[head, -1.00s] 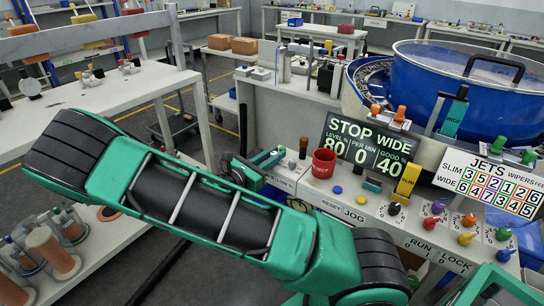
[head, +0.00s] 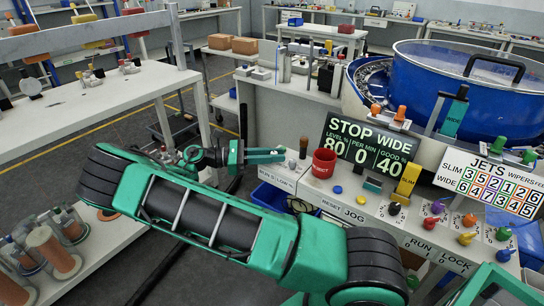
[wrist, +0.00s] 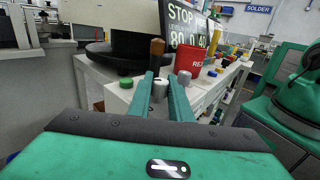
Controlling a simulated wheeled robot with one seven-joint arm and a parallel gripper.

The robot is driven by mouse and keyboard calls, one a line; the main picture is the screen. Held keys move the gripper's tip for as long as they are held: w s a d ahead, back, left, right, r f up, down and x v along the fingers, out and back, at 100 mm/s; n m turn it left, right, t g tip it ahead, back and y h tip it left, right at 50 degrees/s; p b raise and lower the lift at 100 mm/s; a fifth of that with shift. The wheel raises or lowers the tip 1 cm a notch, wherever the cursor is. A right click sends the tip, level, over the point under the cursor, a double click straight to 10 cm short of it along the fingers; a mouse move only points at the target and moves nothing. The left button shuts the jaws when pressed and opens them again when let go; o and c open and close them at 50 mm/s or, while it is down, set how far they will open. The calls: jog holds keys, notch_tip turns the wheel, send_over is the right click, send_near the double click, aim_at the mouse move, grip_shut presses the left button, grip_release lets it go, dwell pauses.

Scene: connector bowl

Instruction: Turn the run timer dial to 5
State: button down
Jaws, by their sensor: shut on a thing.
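My gripper (head: 284,155) is at the left end of the control panel, with its two green fingers reaching right. In the wrist view, my gripper (wrist: 161,82) has its fingers on either side of a small grey knob (wrist: 160,90) with a light top, and is shut on it. This knob appears to be the run timer dial. Its pointer and scale marks cannot be read. In the head view the fingers largely hide the knob. A label (head: 277,182) on the panel front below reads partly as RUN, too small to read fully.
A brown-topped handle (head: 303,147) stands just beyond the fingertips, close to a red mug-shaped part (head: 324,163). A green button (wrist: 126,82) lies left of the fingers in the wrist view. The display (head: 367,148) reads STOP WIDE. Several coloured knobs fill the panel's right side.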

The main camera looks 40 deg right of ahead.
jog(key=shift+w+m+g+y, duration=0.2)
jog(key=shift+m+g+y, duration=0.1)
jog(key=shift+m+g, duration=0.2)
jog(key=c, duration=1.7)
grip_release()
jog(key=shift+o, duration=0.4)
jog(key=v, duration=1.1)
jog(key=shift+d, duration=0.1)
